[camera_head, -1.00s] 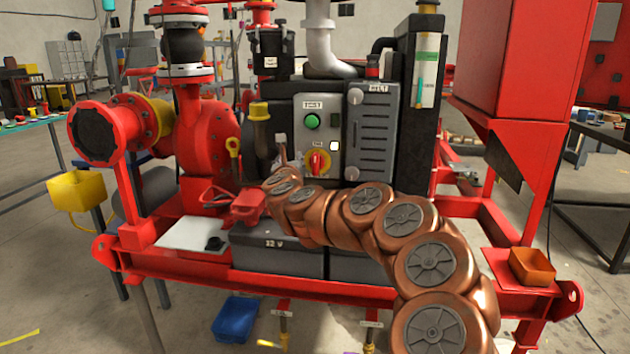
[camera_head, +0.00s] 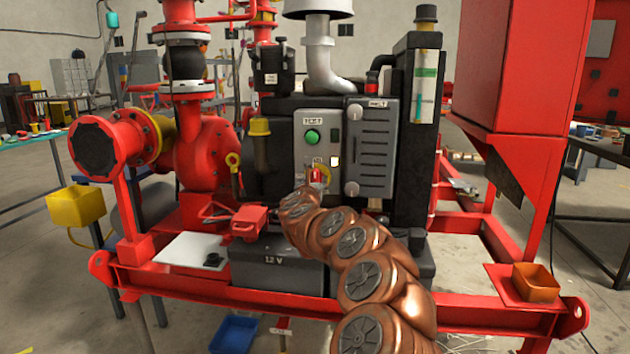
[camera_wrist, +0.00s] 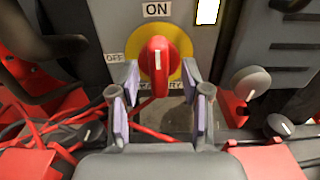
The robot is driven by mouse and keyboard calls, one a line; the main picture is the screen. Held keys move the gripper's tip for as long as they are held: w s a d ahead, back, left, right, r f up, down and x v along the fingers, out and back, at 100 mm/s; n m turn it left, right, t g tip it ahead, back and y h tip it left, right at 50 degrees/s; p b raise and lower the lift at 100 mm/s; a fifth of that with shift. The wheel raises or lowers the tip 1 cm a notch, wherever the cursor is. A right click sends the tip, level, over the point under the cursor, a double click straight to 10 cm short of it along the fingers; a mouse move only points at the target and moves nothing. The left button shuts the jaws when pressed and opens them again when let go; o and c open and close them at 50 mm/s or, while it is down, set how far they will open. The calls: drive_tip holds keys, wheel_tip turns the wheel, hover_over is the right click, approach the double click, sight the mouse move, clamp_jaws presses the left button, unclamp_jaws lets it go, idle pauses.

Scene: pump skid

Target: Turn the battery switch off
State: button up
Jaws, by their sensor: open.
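The battery switch (camera_wrist: 158,60) is a red rotary handle on a yellow disc, on a grey panel. In the wrist view its handle stands upright with its white mark toward the ON label (camera_wrist: 157,9); the OFF label (camera_wrist: 115,57) is to its left. My gripper (camera_wrist: 159,82) is open, its two fingers either side of the handle's lower part, with a gap on both sides; I cannot tell how deep they reach. In the head view the switch (camera_head: 316,174) shows just beyond the end of my arm, which hides its lower part and most of my gripper.
The grey panel (camera_head: 299,150) also carries a green button (camera_head: 312,137) above the switch. A ribbed grey cover (camera_head: 371,150) with round knobs is close on the right. A black 12 V battery (camera_head: 275,262) and red pipework stand below and left.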

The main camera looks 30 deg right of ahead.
drive_tip(key=shift+x, duration=0.8)
drive_tip(key=shift+c, duration=0.2)
clamp_jaws()
